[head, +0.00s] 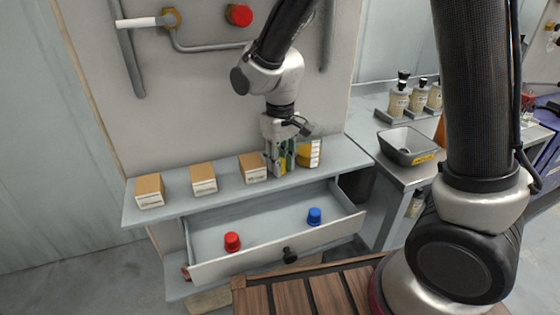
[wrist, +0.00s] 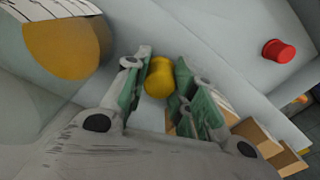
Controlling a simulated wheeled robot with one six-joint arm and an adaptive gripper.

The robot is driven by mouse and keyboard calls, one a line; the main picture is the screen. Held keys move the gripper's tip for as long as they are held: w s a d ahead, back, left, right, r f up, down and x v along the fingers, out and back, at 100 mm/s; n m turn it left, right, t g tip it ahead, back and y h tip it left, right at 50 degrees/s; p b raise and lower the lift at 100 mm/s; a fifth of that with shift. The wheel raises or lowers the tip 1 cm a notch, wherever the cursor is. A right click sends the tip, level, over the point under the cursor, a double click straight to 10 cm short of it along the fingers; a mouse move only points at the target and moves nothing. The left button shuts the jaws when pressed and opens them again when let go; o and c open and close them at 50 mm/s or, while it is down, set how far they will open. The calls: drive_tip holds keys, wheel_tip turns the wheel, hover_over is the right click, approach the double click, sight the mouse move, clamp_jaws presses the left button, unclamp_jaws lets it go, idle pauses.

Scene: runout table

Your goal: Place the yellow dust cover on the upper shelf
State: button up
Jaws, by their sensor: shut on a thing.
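The yellow dust cover (wrist: 159,78) is a small rounded cap between the two green-lined fingers of my gripper (wrist: 163,60) in the wrist view. My gripper (head: 280,170) is shut on it. In the head view the fingers point down over the right part of the upper shelf (head: 178,192), close to its surface, and mostly hide the cover. I cannot tell whether the cover touches the shelf. A larger yellow container with a white label (head: 311,153) stands just right of the fingers; it also shows at upper left in the wrist view (wrist: 65,52).
Three cardboard boxes stand along the shelf; the nearest (head: 252,168) is just left of my gripper. Below, an open drawer (head: 265,222) holds a red cap (head: 232,241) and a blue cap (head: 314,215). A side bench at right carries a grey tray (head: 408,145) and bottles.

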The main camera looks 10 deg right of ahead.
drive_tip(key=o, duration=0.5)
drive_tip(key=shift+f, duration=0.1)
drive_tip(key=shift+c, duration=0.2)
wheel_tip(320, 180, up, 12)
drive_tip(key=s+d+r+m+t, duration=0.1)
drive_tip(key=s+d+r, duration=0.15)
drive_tip(key=d, duration=0.35)
drive_tip(key=s+d+r+m, duration=0.1)
drive_tip(key=d+r, duration=0.2)
drive_tip(key=d, duration=0.4)
drive_tip(key=s+d+r+m+t, duration=0.1)
drive_tip(key=s+d+m+t, duration=0.2)
drive_tip(key=s+d, duration=0.9)
drive_tip(key=shift+s+d+r+m, duration=0.15)
drive_tip(key=shift+s+d+m, duration=0.2)
drive_tip(key=shift+s, duration=0.45)
